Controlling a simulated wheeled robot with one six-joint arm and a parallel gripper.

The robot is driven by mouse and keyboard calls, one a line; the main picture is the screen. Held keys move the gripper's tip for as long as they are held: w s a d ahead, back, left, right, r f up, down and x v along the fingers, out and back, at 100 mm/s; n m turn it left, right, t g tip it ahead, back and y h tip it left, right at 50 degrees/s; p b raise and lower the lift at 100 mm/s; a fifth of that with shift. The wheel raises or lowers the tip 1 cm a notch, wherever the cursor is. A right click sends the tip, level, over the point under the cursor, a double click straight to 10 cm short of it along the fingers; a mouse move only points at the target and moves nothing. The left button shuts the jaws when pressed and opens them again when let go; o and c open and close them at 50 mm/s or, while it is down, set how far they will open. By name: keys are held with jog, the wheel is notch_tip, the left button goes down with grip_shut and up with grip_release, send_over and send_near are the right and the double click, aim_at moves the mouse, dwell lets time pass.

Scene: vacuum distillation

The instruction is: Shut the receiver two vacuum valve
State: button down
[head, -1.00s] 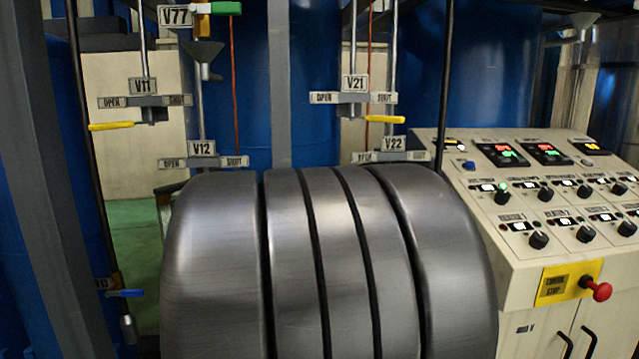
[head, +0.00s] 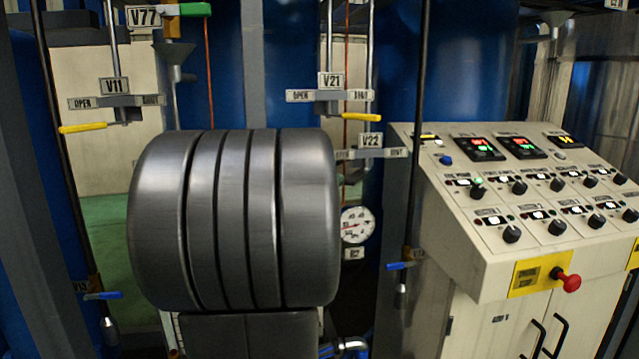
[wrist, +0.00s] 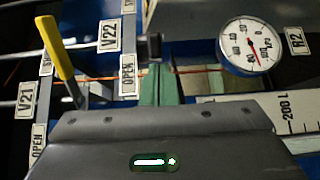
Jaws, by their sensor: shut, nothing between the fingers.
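The V21 valve has a yellow lever (head: 360,116) under its plate, on the side of its right-hand label. In the wrist view the V21 lever (wrist: 58,50) stands up at the left, pointing toward its SHUT end. I cannot make out a V22 lever. My gripper (wrist: 160,72) is shut and empty, just below that hub; contact cannot be told.
A round gauge (head: 357,225) tagged R2 is right of my arm, and the gauge (wrist: 251,45) shows close in the wrist view. V11 with its yellow lever (head: 83,127) is at left. A control console (head: 470,280) with a red stop button (head: 568,281) stands at right.

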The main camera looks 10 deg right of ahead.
jog(key=shift+w+d, duration=0.35)
jog(key=shift+d, duration=0.05)
jog(key=shift+s+d+f+t+b, duration=0.1)
jog(key=shift+s+d+t+b, duration=0.15)
jog(key=shift+b, duration=0.75)
jog(key=shift+d+n+t+y+b, duration=0.1)
jog(key=shift+n+t+y+b, duration=0.25)
jog(key=shift+b, duration=0.35)
